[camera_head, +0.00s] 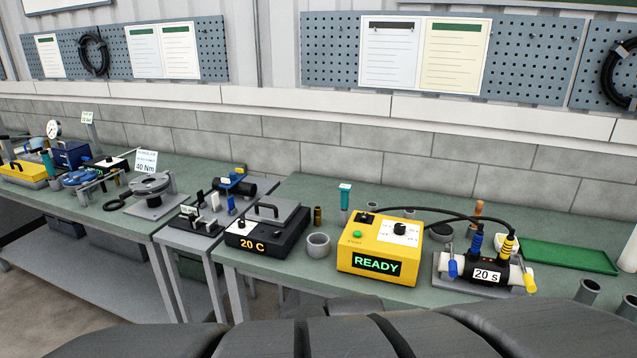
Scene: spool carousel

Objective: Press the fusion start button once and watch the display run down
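The yellow fusion box (347,258) stands near the front edge of the green bench, right of centre. Its front display (376,263) reads READY in green on black. A small green button (357,234) sits on its top face at the left, with small lettering below it. A black knob (400,229) sits on a white panel on the same face. Black cables (455,215) run from the box to the pipe clamp (487,262) at the right, which bears a "20 s" label (487,276). My gripper is not in view.
A black box (266,238) reading "20 C" and a grey cup (318,245) stand left of the yellow box. A green tray (570,257) lies at the right. Large dark grey forms, apparently my own body, fill the bottom edge.

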